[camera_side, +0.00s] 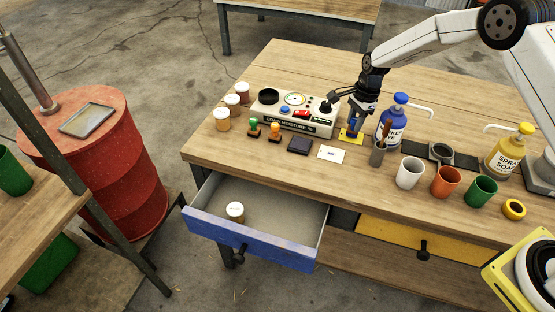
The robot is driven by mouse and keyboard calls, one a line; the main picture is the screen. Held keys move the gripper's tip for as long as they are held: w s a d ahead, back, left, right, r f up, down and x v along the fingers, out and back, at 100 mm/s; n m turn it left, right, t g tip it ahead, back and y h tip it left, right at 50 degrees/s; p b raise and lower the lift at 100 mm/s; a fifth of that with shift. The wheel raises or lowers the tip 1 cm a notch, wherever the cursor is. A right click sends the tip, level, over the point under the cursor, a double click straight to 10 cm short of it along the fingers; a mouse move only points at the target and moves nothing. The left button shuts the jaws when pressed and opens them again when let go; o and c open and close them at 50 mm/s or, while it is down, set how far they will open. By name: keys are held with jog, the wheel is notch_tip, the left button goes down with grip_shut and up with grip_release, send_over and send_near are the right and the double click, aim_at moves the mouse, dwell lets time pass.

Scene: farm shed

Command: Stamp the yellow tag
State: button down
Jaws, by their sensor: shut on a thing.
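The yellow tag (342,139) lies on the wooden bench near the middle, left of the blue bottle. My gripper (355,113) is shut on a blue stamp (352,125) and points down over the tag. The stamp covers part of the tag; I cannot tell whether its base touches it. A dark ink pad (300,146) lies left of the tag, with a white tag (331,153) between them. A green-topped stamp (254,128) and an orange-topped stamp (275,130) stand farther left.
The grain moisture meter (290,110) stands behind the stamps. A blue bottle (393,122) and a grey holder (377,153) stand close right of my gripper. Cups, including a white one (410,172), line the right front. An open blue drawer (250,241) juts forward holding a jar (235,212).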

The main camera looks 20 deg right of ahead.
jog(key=shift+f, duration=0.45)
dwell(1.0)
jog(key=shift+r, duration=0.1)
jog(key=shift+r, duration=3.45)
